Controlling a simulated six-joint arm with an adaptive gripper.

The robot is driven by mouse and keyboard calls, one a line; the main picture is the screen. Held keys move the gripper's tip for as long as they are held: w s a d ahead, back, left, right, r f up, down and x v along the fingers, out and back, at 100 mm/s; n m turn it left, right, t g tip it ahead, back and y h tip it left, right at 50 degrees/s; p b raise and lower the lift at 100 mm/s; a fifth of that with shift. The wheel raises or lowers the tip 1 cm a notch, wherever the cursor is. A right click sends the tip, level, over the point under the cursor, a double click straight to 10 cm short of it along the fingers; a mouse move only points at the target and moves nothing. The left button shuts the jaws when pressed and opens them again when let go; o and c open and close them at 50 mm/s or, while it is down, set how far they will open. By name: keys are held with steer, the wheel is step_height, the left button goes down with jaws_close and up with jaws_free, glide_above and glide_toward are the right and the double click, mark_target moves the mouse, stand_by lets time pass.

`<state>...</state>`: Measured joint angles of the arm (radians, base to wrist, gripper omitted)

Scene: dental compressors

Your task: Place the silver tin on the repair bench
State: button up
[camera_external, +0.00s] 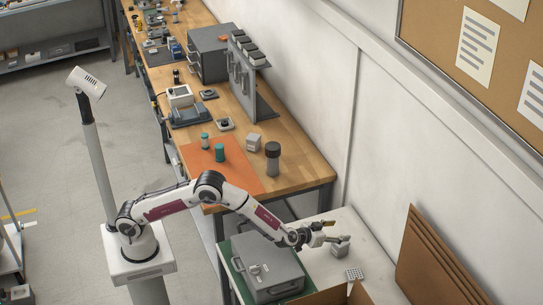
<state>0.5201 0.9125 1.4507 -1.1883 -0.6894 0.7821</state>
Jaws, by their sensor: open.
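A small silver-grey block-shaped container (340,247), which looks like the silver tin, stands on the white side table (345,222). My gripper (338,231) is open, with its fingers just above and beside this tin. I cannot tell whether they touch it. The wooden-topped repair bench (291,150) stands beyond the side table, with an orange mat (245,178) near its front end. Another small light-grey box (254,142) stands on the bench.
Brown panels (435,265) lean at right.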

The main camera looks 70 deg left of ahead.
mark_target(335, 244)
stand_by(0.3)
steer(key=shift+f, duration=1.75)
steer(key=shift+f, duration=0.1)
steer(key=shift+f, duration=0.45)
steer(key=shift+w+a+f, duration=0.1)
steer(key=shift+w+f, duration=0.15)
steer(key=shift+f, duration=0.45)
steer(key=shift+w+f, duration=0.25)
steer(key=shift+f, duration=0.45)
steer(key=shift+x, duration=0.95)
